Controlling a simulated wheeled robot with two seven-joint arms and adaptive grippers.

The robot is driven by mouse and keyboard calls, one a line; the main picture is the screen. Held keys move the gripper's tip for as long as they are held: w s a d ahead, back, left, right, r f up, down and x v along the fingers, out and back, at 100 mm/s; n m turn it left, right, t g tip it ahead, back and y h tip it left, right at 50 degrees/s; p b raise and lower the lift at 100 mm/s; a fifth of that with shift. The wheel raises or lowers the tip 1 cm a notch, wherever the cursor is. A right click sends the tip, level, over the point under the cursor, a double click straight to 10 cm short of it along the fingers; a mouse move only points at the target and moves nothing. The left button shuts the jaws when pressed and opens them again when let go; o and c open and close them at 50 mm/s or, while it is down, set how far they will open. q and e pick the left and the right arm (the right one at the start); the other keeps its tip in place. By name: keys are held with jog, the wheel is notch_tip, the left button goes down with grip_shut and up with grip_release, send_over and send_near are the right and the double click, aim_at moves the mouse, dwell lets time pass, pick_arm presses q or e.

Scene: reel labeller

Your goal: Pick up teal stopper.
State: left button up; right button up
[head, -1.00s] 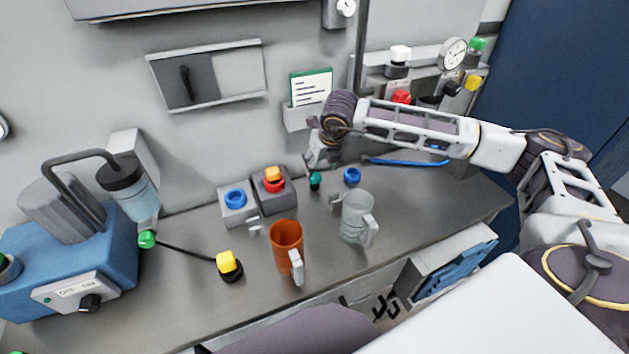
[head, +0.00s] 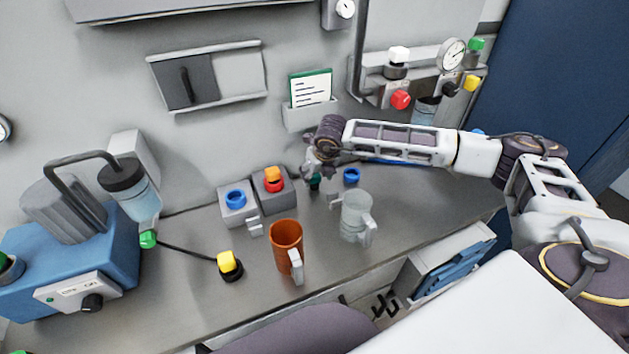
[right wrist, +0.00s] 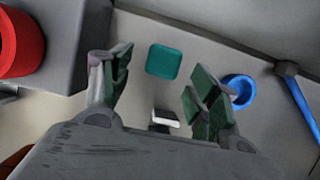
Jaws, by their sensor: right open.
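The teal stopper (head: 314,185) stands on the grey bench near the wall, partly hidden under my right gripper (head: 317,175) in the head view. In the right wrist view the teal stopper (right wrist: 163,61) shows as a rounded square. It lies between the lines of the two green-padded fingers of my right gripper (right wrist: 156,80), a little past their tips in the picture. The fingers are apart with nothing between them, and I see no contact with the stopper. My left gripper is not in view.
A blue ring (right wrist: 238,90) lies close beside the right finger. Switch boxes with blue (head: 235,198) and red-orange (head: 273,178) knobs stand left of the gripper. A clear mug (head: 355,217) and an orange mug (head: 286,246) stand in front. A blue bar (right wrist: 297,100) lies at right.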

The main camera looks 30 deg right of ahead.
aim_at(316, 176)
jog(key=shift+w+f, duration=0.25)
jog(key=shift+f, duration=0.1)
jog(key=shift+w+d+f+p, duration=0.1)
jog(key=shift+w+f+p, duration=0.3)
jog(key=shift+f, duration=0.25)
jog(key=shift+x, duration=0.9)
jog(key=shift+w+d+f, duration=0.1)
jog(key=shift+w+f, duration=0.05)
jog(key=shift+f, duration=0.3)
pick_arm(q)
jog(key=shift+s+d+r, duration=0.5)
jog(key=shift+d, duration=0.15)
pick_arm(e)
jog(key=shift+c, duration=0.3)
jog(key=c, duration=1.1)
jog(key=shift+o, duration=0.2)
